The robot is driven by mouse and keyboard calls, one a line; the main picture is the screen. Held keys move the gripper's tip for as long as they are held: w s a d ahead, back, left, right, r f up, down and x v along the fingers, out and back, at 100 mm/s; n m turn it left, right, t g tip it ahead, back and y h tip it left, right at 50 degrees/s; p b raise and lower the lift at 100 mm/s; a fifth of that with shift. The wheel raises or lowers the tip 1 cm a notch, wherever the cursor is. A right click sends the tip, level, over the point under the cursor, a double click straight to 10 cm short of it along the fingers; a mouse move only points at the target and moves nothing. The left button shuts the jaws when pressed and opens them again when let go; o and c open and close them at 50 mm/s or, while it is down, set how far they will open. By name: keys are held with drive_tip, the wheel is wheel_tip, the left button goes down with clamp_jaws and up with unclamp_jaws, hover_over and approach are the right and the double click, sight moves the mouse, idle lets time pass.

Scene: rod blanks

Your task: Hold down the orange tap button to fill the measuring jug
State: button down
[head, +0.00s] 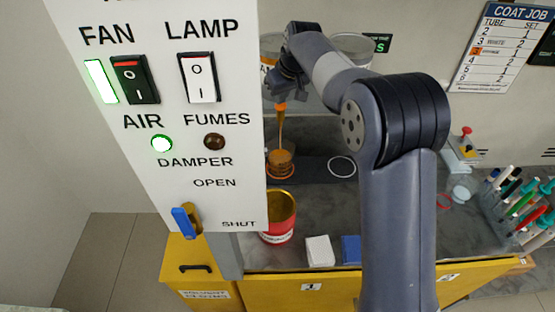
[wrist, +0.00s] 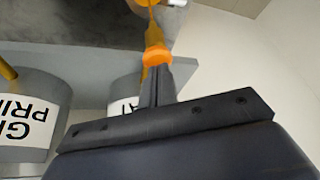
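The orange tap button (head: 281,106) shows just below my gripper (head: 283,97) in the head view. In the wrist view the orange button (wrist: 156,55) is right at the tips of my gripper's fingers (wrist: 158,72), which are together with nothing visible between them. They appear to touch the button. An orange stream (head: 281,128) falls from the tap into the measuring jug (head: 280,163), which stands upright below and holds orange liquid. The stream also shows in the wrist view (wrist: 153,22). The exact liquid level is too small to read.
A white switch panel (head: 230,110) stands close at the left and hides part of the bench. A red tin (head: 279,232), a white block (head: 320,250) and a blue block (head: 351,249) stand in front. Labelled drums (wrist: 30,115) are beside the tap. A tube rack (head: 520,215) is at right.

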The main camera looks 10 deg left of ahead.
wheel_tip(320, 180, up, 7)
drive_tip(key=p, duration=0.6)
drive_tip(key=shift+p, duration=0.3)
drive_tip(key=shift+f, duration=0.1)
